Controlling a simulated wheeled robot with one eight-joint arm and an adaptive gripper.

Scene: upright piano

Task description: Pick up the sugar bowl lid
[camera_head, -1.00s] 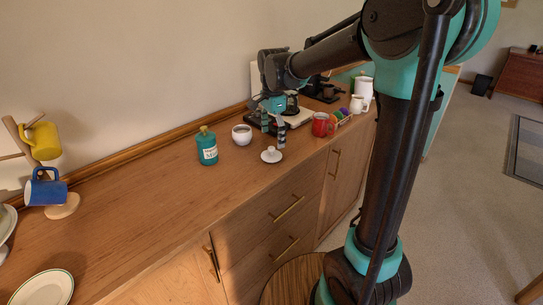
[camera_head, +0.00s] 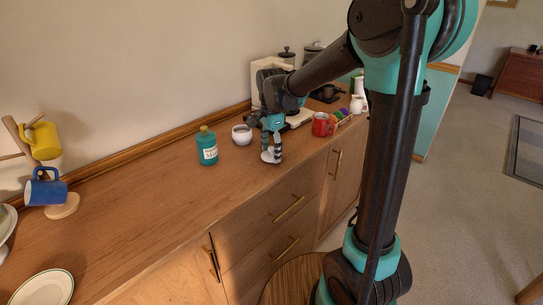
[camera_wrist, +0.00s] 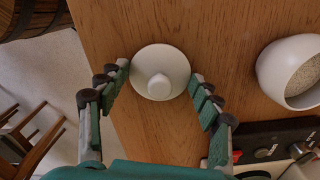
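The sugar bowl lid (camera_wrist: 160,74) is a small white disc with a round knob, lying on the wooden sideboard top near its front edge. In the head view the lid (camera_head: 266,157) shows partly behind my fingers. My gripper (camera_wrist: 160,82) is open, with its fingers on either side of the lid and a narrow gap to its rim. In the head view my gripper (camera_head: 271,153) points down over the lid. The white sugar bowl (camera_wrist: 292,72) stands open beside it with pale grainy contents; it also shows in the head view (camera_head: 241,135).
A red mug (camera_head: 321,125) and a coffee machine (camera_wrist: 270,142) are to the right. A mug tree with yellow (camera_head: 42,140) and blue (camera_head: 45,188) mugs stands far left. The counter between is clear.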

